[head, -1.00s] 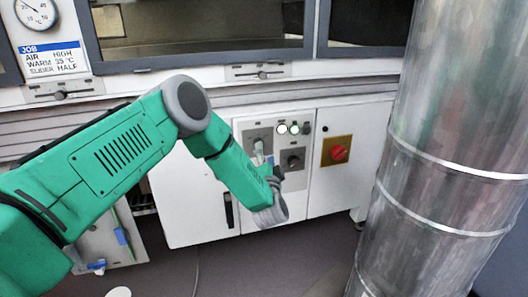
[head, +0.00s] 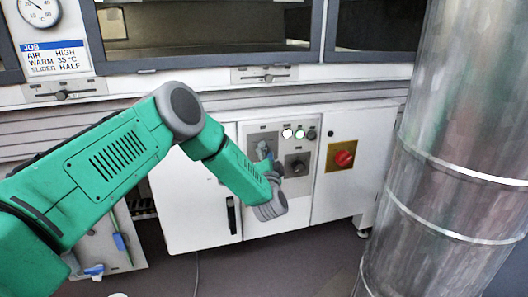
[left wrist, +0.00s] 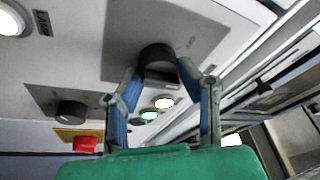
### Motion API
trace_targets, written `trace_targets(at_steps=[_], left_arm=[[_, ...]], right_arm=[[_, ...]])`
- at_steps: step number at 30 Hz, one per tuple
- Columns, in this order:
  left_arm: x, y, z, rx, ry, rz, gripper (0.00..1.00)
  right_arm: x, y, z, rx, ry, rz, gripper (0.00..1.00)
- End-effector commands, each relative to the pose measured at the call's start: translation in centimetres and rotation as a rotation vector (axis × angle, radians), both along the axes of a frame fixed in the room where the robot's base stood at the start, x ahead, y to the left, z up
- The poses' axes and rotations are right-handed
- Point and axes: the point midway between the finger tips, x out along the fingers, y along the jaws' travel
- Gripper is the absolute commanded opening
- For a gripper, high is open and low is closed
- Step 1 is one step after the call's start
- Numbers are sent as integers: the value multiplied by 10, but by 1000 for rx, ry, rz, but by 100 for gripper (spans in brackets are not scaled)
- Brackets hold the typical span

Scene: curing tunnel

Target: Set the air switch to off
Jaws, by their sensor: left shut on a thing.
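The control panel (head: 283,175) is on the white cabinet front in the head view. A dark round knob (left wrist: 158,60) on its own grey plate, at the panel's upper left in the head view, is between my left gripper's blue fingers. I take it for the air switch; its marks are too small to read. My left gripper (left wrist: 158,75) is shut on this knob; in the head view the gripper (head: 265,152) partly hides it. A second dark knob (head: 297,165) sits lower right and also shows in the wrist view (left wrist: 70,112). My right gripper is not in view.
White and green lamps (head: 299,134) sit above the second knob. A red rotary switch (head: 344,158) on a yellow plate is to the right. A large metal duct (head: 440,150) stands at the right.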

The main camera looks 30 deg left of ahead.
Motion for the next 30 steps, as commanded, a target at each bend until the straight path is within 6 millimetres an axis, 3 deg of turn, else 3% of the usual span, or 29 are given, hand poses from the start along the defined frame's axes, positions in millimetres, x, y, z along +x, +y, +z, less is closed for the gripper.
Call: trace_targets(at_steps=[1, 30], left_arm=[[-2, 11, 0, 4, 0, 24, 3], [-3, 11, 3, -17, -36, 27, 3]], right_arm=[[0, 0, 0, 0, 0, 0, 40], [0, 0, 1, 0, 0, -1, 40]])
